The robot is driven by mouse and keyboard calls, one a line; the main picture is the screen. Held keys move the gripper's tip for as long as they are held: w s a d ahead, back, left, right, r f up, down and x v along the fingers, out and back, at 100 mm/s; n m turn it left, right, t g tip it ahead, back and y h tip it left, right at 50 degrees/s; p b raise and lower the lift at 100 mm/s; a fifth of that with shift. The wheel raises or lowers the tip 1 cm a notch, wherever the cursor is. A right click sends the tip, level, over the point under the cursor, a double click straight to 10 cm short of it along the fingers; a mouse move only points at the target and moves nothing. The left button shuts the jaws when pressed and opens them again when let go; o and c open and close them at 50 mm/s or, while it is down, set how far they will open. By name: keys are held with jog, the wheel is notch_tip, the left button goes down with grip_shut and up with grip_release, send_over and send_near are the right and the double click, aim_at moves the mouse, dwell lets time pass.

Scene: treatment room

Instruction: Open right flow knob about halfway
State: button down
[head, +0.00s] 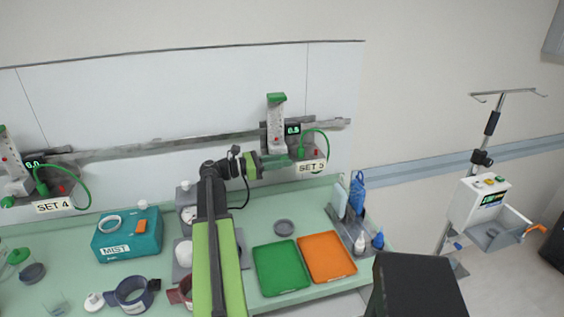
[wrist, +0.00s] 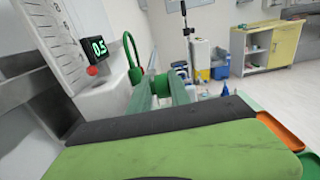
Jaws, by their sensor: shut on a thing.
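The right flow meter (head: 277,125) is on the wall rail, with a clear scaled tube, a green top and a "SET 5" label. Its display (head: 292,129) glows green; in the wrist view the display (wrist: 94,47) reads 0.5. My gripper (head: 280,160) reaches it from the left, low on its body. In the wrist view my gripper (wrist: 164,93) is shut on the green right flow knob (wrist: 161,84), which shows between the fingers. In the head view the knob is mostly hidden by the fingers. The left flow meter (head: 13,165) has a "SET 4" label.
Below on the bench are a green tray (head: 281,268), an orange tray (head: 326,257), a teal MIST box (head: 128,234) and a bottle holder (head: 352,230). A green hose (head: 322,141) loops beside the right meter. A pole stand (head: 485,160) is at the right.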

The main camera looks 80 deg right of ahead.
jog(key=shift+a+f+b, duration=0.15)
jog(key=shift+f+b, duration=0.3)
jog(key=shift+b, duration=0.25)
jog(key=shift+g+h+b, duration=0.3)
jog(key=shift+g+b, duration=0.2)
jog(key=shift+b, duration=0.5)
jog(key=shift+r, duration=0.25)
jog(key=c, duration=1.3)
grip_release()
jog(key=shift+s+a+r, duration=0.1)
jog(key=shift+a, duration=0.05)
